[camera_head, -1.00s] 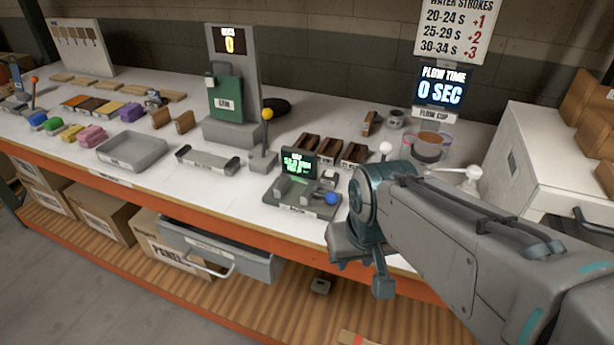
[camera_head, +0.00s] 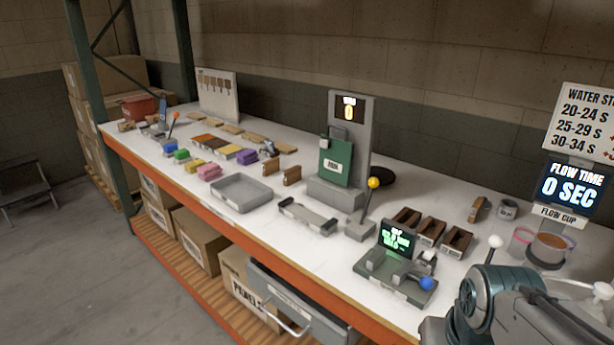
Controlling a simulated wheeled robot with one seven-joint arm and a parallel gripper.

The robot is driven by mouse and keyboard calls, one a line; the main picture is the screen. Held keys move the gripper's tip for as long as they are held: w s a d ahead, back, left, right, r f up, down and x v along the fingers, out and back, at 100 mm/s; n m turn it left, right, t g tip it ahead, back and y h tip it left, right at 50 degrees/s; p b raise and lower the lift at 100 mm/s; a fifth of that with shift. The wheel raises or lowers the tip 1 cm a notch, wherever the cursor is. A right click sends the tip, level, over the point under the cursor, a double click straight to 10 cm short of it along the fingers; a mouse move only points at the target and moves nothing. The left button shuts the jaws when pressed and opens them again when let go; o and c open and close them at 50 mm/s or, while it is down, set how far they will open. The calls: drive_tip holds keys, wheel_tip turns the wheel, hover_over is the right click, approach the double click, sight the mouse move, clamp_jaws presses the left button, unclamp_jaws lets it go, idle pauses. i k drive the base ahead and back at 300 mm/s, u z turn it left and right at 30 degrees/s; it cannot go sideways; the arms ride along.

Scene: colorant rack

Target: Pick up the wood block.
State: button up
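Several wooden pieces lie on the white bench, and I cannot tell which one is the wood block. Two small brown upright blocks, a left one (camera_head: 271,166) and a right one (camera_head: 292,175), stand behind the grey tray. Another small brown wooden piece (camera_head: 478,209) stands at the right, beside a grey cup. Flat pale wooden pieces, such as one near the back (camera_head: 231,128), lie at the far left. My arm's wrist shows at the bottom right, apart from all of these. My gripper's fingers are below the picture edge.
A grey tray (camera_head: 241,194), a tall grey stand with a green panel (camera_head: 336,160), a yellow-knobbed lever (camera_head: 373,183) and a small screen device (camera_head: 396,241) crowd the bench. Three dark wooden holders, one in the middle (camera_head: 430,231), sit at right. Floor is clear at lower left.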

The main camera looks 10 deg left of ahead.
sight(293, 175)
drive_tip(key=u, duration=0.55)
drive_tip(key=k, duration=1.3)
drive_tip(key=u, duration=1.05)
drive_tip(key=i, duration=1.2)
drive_tip(key=u, duration=0.45)
drive_tip(key=i, duration=1.55)
drive_tip(key=z, duration=0.8)
drive_tip(key=i, duration=1)
drive_tip(key=z, duration=1.55)
drive_tip(key=i, duration=0.5)
drive_tip(key=z, duration=0.35)
